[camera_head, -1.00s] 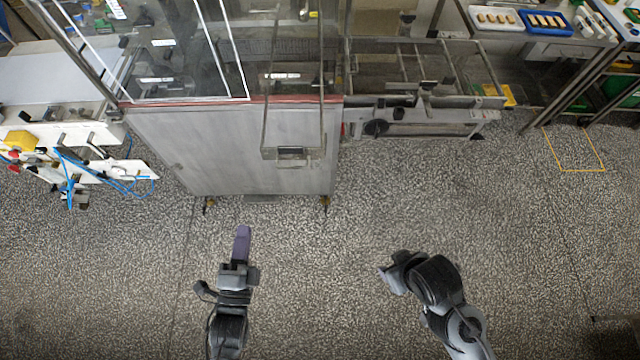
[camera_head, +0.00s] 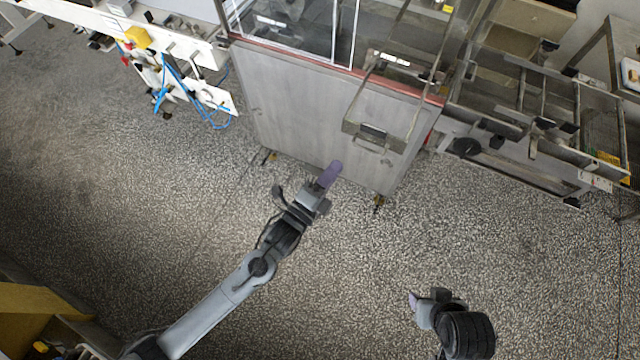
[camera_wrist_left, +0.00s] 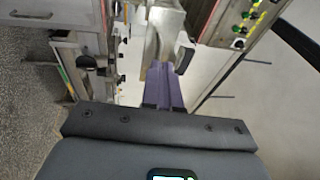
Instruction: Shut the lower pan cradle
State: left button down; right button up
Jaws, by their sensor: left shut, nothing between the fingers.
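The pan cradle (camera_head: 350,126) is a thin metal frame with a dark handle block (camera_head: 373,133) at its near end. It juts out over the grey front panel of the enrober cabinet (camera_head: 310,105). My left gripper (camera_head: 331,173) has purple fingers, shut and empty, in front of the cabinet and below and left of the handle block. It looks apart from the cradle, but the depth between them is hard to judge. The left wrist view shows the shut fingers (camera_wrist_left: 162,88) pointing towards metal parts. My right gripper (camera_head: 412,300) is low over the floor, its jaws too small to read.
A conveyor frame (camera_head: 530,125) extends to the right of the cabinet. A white bench with blue cables (camera_head: 185,85) stands at the left. Speckled floor (camera_head: 180,215) is open in front of the cabinet. A yellow-topped unit (camera_head: 40,300) is at the lower left.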

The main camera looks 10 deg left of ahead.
pick_arm(q)
jog(key=shift+p+x, duration=0.3)
jog(key=shift+x, duration=2.25)
